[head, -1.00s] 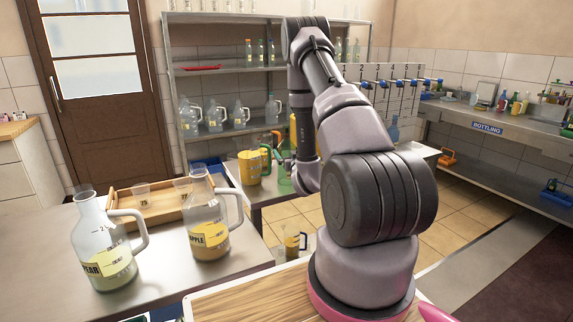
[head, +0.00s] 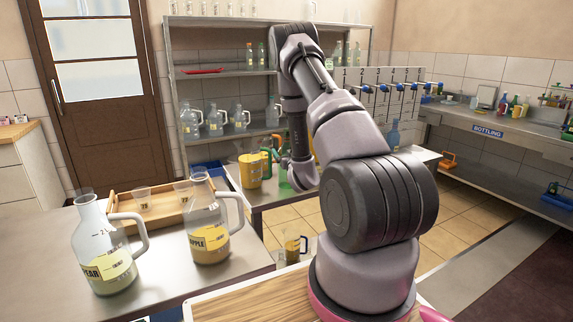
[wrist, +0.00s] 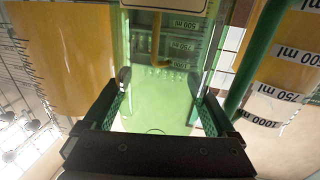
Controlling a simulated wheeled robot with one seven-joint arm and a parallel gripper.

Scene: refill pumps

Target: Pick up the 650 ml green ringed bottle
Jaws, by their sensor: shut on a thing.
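The green ringed bottle (wrist: 150,110) is clear green and fills the space between the fingers of my gripper (wrist: 160,78) in the wrist view. My gripper is shut on it, one finger on each side. Volume labels show behind or on the green wall, partly unreadable. In the head view the green bottle (head: 285,177) shows at the far table's edge, partly hidden by my arm. Whether its base touches the table is hidden.
A yellow jug (head: 250,170) with a green handle stands close left of the bottle. Apple (head: 209,235) and pear (head: 103,260) jugs stand on the near table. A numbered panel with blue taps (head: 384,88) is at the back. Shelves hold several clear jugs (head: 215,118).

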